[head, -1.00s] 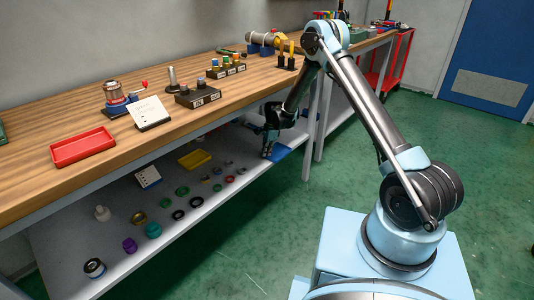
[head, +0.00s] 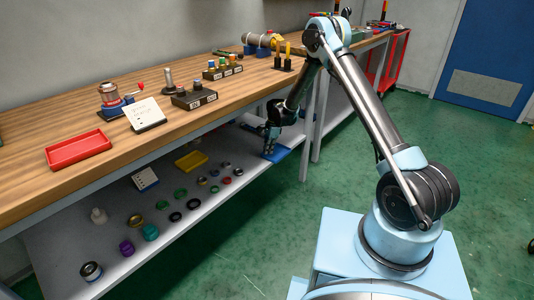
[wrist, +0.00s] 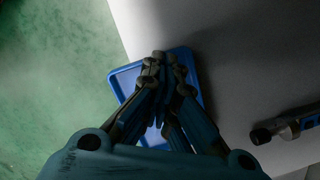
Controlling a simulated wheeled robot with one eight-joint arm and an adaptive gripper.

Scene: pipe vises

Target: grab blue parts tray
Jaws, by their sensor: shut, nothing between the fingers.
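The blue parts tray (head: 281,153) lies on the lower shelf under the workbench, near the shelf's front edge and its right end. In the wrist view the tray (wrist: 123,80) is a shallow blue rectangle beneath my fingers, and its middle is partly hidden by them. My gripper (head: 268,152) points down at the tray. In the wrist view my gripper (wrist: 166,58) is shut and empty, its fingertips together over the tray's far rim. I cannot tell whether the fingertips touch the tray.
A yellow tray (head: 191,161) and several rings and caps lie on the lower shelf to the left. A dark cylindrical tool (wrist: 285,128) lies right of the tray. The wooden benchtop (head: 130,143) overhangs the shelf and carries a red tray (head: 78,150). Green floor is open in front.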

